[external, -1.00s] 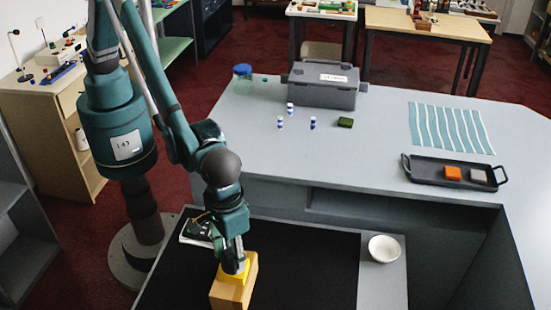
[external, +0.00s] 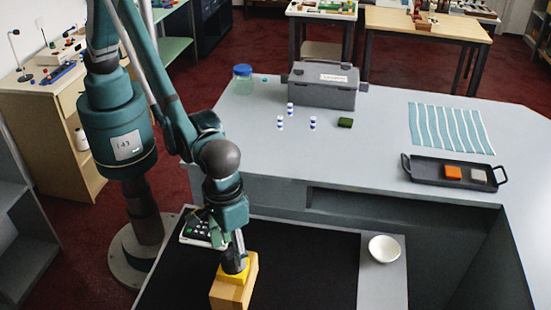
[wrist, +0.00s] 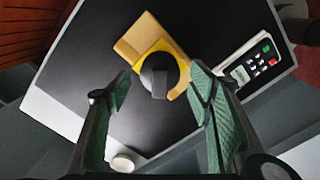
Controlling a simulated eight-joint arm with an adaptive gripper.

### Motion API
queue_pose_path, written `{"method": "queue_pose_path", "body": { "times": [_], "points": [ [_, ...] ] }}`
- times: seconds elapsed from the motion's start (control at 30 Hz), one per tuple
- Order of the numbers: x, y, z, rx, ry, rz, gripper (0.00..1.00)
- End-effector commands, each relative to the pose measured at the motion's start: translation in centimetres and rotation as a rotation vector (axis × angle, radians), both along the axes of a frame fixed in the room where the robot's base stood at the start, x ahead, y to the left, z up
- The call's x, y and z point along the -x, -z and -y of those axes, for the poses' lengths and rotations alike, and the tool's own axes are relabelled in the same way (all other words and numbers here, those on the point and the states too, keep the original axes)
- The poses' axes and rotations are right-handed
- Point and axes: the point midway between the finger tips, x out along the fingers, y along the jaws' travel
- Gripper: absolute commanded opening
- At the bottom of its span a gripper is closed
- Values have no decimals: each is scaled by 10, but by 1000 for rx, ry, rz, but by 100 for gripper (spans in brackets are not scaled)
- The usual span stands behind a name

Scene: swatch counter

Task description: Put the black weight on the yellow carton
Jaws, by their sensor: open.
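The black weight (wrist: 158,75) is a dark knobbed piece, seen from above against a yellow piece (wrist: 170,48) that I take to be the yellow carton. In the external view the weight (external: 235,263) appears to rest on top of the yellow carton (external: 235,277). A tan block (external: 229,296) lies under the yellow piece and also shows in the wrist view (wrist: 140,35). My gripper (wrist: 160,72) is open, its green fingers apart on either side of the weight with visible gaps. In the external view my gripper (external: 237,248) is just above the weight, partly covering it.
A white bowl (external: 384,249) stands to the right. On the raised counter behind are a grey case (external: 322,87), several small blue-and-white pieces and a black tray (external: 430,172).

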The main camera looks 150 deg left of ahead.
Motion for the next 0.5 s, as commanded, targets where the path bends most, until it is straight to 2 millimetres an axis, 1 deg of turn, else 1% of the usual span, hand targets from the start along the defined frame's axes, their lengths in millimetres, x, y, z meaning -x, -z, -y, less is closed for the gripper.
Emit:
{"method": "queue_pose_path", "body": {
  "times": [0.3,0.5],
  "points": [
    [1,-50,0,0,0,0,52],
    [0,-78,0,0,0,0,52]
  ]
}}
